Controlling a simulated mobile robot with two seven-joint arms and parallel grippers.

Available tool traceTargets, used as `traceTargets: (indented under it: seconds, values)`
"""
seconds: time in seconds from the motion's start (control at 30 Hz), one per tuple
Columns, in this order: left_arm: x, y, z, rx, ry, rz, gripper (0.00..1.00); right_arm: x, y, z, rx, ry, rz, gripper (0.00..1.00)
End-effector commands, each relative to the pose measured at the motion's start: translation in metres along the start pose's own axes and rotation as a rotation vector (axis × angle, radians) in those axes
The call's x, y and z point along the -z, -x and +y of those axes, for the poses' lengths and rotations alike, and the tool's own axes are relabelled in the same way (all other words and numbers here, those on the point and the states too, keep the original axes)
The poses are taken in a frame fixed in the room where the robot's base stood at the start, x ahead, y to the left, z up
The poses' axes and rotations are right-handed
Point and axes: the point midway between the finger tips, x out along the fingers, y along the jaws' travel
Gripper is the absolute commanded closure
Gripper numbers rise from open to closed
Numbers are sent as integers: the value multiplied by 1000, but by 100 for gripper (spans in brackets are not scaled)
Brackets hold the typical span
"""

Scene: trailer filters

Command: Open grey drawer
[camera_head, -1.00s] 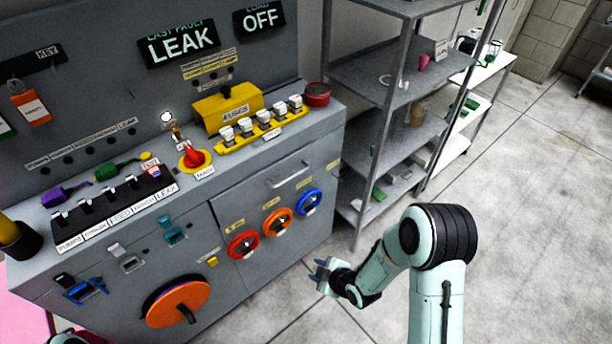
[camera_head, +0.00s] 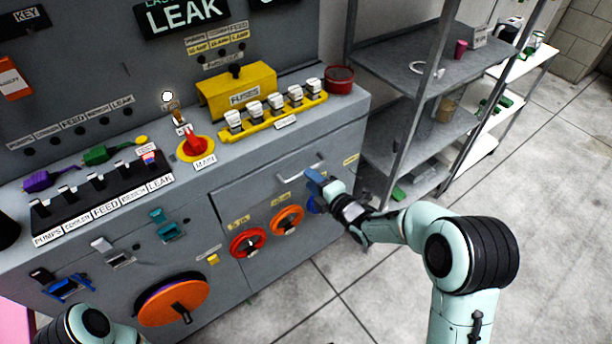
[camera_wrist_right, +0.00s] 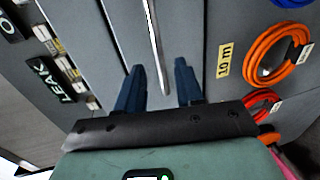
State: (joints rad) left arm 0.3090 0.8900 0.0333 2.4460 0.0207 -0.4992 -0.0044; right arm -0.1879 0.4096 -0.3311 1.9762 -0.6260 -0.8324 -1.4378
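The grey drawer (camera_head: 245,197) is in the upper right of the grey cabinet front, and its front looks flush with the cabinet. Its silver bar handle (camera_head: 296,174) shows just left of my right gripper (camera_head: 316,182). In the right wrist view the handle (camera_wrist_right: 154,45) runs lengthwise in line with the gap between the two blue fingers of my right gripper (camera_wrist_right: 158,85). The fingers are apart and empty. My left gripper is out of view.
Below the drawer are a red coiled hose (camera_head: 248,243), an orange one (camera_head: 287,220) and a blue one, partly hidden by my gripper. A red tin (camera_head: 340,79) and yellow fuse rack (camera_head: 275,113) stand on top. Metal shelving (camera_head: 410,70) is at right; floor is clear.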

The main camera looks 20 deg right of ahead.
Motion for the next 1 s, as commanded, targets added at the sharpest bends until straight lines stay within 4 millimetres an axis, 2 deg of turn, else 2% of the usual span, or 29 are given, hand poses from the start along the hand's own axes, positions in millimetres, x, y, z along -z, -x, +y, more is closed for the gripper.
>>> traceTargets:
  seconds: [0.1, 0.2, 0.6, 0.67, 0.7, 0.73, 1.0]
  values:
    - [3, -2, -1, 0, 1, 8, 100, 1, -19, -1, 0, 1, 1, 63]
    - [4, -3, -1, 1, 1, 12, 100, 1, -29, -1, 0, -1, 1, 63]
    - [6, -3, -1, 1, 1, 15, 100, 1, -36, 0, 0, -2, 0, 63]
    - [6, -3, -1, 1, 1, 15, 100, 0, -35, 0, 0, -2, 0, 83]
    - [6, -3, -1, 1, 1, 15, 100, 0, -35, 0, 0, -2, 0, 96]
    - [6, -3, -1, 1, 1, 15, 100, 0, -35, 0, 0, -2, 0, 100]
    - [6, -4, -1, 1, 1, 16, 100, 0, -34, 0, 0, -2, 0, 100]
